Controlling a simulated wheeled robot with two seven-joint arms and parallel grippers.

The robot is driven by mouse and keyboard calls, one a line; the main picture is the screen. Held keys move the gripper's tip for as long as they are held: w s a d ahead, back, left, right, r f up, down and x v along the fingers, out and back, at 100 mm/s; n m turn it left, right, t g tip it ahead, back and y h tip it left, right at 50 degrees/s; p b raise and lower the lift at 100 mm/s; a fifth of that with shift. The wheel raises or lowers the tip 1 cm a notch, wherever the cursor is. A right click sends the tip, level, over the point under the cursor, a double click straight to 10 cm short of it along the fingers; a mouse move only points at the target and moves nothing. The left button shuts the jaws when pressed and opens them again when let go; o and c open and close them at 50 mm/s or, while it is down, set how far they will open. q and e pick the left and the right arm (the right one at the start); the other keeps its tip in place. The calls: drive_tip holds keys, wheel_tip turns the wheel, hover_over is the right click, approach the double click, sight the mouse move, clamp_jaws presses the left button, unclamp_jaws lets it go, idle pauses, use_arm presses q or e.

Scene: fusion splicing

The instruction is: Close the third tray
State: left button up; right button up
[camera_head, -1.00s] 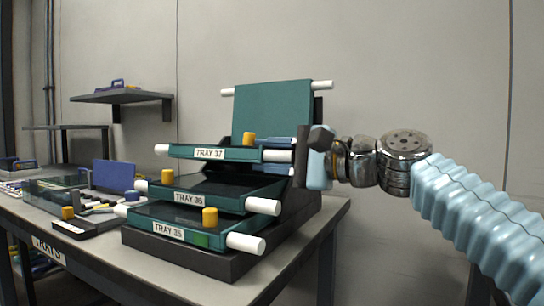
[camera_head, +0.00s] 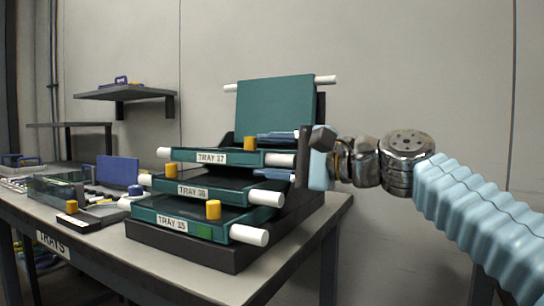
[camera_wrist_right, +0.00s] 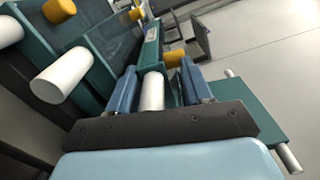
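Tray 37 (camera_head: 190,155) is the third teal tray up in the stack and lies nearly flat, over tray 36 (camera_head: 175,188) and tray 35 (camera_head: 155,219). Its white side handle (camera_head: 279,160) faces my right arm. My right gripper (camera_head: 274,157) is open, with one blue finger above this handle and one below it. In the right wrist view, the handle (camera_wrist_right: 152,92) stands between the two separated fingers. A further teal tray (camera_head: 275,105) stands tilted up behind the stack. My left gripper is not in view.
The stack sits on a black base (camera_head: 185,246) on a grey table (camera_head: 125,262). A blue-lidded case (camera_head: 118,171) and small tools lie to the left. A wall shelf (camera_head: 125,93) is behind.

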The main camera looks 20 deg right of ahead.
drive_tip(key=v, duration=1.3)
drive_tip(key=shift+s+d, duration=0.25)
drive_tip(key=shift+s, duration=0.05)
